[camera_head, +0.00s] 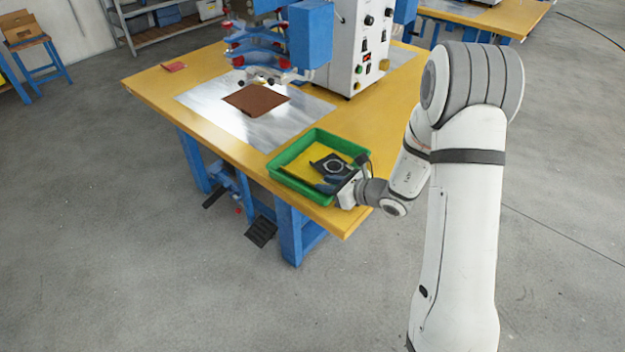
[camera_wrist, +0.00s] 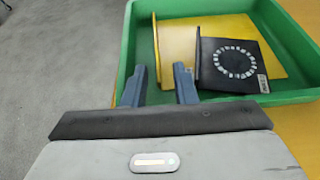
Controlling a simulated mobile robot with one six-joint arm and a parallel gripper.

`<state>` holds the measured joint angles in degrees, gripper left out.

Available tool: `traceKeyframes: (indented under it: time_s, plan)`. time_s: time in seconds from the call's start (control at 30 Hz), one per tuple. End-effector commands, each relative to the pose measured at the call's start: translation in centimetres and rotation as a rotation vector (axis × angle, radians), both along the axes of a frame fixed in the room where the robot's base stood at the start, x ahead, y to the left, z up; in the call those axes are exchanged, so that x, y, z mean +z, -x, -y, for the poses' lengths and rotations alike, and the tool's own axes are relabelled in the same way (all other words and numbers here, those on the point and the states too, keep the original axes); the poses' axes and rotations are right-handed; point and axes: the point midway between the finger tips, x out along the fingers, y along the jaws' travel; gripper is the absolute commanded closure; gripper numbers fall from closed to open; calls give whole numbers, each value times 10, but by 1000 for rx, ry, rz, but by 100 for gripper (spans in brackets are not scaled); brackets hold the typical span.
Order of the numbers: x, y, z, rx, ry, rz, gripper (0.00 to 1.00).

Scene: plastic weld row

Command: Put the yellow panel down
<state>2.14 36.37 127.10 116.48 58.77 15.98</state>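The yellow panel (camera_wrist: 178,48) lies in the green tray, with a thin raised edge standing up along its left side in the wrist view. It also shows in the head view (camera_head: 300,166). A black panel (camera_wrist: 230,72) with a ring of white marks lies over part of it, and hides that part. My gripper (camera_wrist: 161,72) is at the tray's near side in the wrist view. Its two fingers are apart, with the yellow raised edge showing in the gap between them. I see no finger pressed against it. In the head view my gripper (camera_head: 350,186) is at the tray's right end.
The green tray (camera_head: 283,180) stands at the front corner of the yellow-topped table (camera_head: 222,134). A brown sheet (camera_head: 256,99) lies on a metal plate (camera_head: 205,97) under the blue and white machine (camera_head: 343,45). A small red item (camera_head: 173,66) lies at the back left.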

Motion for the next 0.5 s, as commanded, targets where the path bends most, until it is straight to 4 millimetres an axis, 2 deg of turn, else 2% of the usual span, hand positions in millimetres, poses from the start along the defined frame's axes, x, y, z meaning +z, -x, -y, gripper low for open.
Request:
traceKeyframes:
  time_s: [0.1,0.23,0.5]
  plan:
    - [12,13,21,-6,-2,3,75]
    - [21,25,37,-5,-3,5,75]
    - [29,34,50,-2,-2,5,75]
